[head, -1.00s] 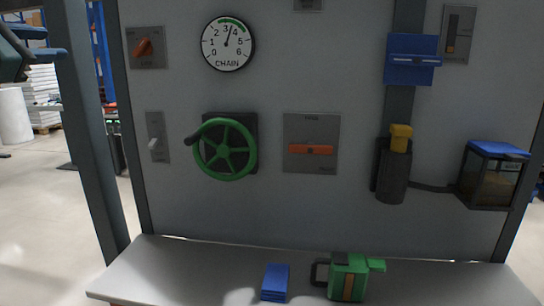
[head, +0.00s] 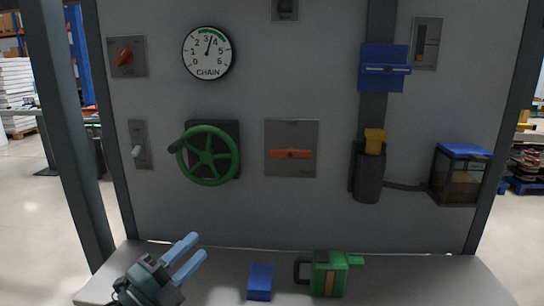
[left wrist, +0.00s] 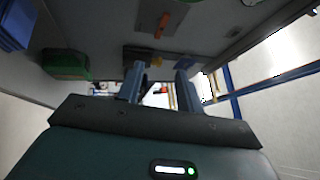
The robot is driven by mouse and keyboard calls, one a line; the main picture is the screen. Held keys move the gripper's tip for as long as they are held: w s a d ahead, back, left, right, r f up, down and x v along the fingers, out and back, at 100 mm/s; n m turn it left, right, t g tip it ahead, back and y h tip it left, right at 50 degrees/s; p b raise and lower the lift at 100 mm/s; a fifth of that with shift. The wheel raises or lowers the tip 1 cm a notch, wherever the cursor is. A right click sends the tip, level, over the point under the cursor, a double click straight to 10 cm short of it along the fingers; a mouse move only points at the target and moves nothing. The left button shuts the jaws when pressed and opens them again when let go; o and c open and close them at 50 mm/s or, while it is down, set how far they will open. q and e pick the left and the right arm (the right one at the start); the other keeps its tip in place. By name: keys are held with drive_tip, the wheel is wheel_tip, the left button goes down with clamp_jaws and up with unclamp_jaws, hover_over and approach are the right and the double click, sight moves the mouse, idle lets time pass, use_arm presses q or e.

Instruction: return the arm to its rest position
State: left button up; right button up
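My left gripper (head: 190,257) is at the lower left of the head view, over the left part of the shelf. Its two blue fingers are apart with nothing between them, and they point up and to the right. The fingers also show apart and empty in the left wrist view (left wrist: 158,88). The gripper is left of the blue block (head: 260,282) and the green jug (head: 329,274), and touches neither in the picture. My right gripper is not in view.
A grey shelf (head: 400,283) runs below the panel (head: 270,215). The panel carries a green handwheel (head: 208,155), a chain gauge (head: 207,53), an orange-handled switch (head: 291,154), a yellow-topped dark cylinder (head: 368,175) and a blue-topped box (head: 461,175). The shelf's right part is clear.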

use_arm(q)
drive_tip(key=s+f+n+g+y, duration=0.3)
drive_tip(key=s+f+n+y, duration=0.1)
drive_tip(key=s+f+n, duration=0.6)
drive_tip(key=s+d+f+n+g+y+p, duration=0.1)
drive_tip(key=s+f+n+g+y, duration=0.2)
drive_tip(key=s+f+n, duration=0.8)
wheel_tip(320, 180, down, 7)
drive_tip(key=shift+r+n+g+y, duration=0.25)
drive_tip(key=shift+n+y, duration=0.35)
drive_tip(key=shift+y, duration=0.4)
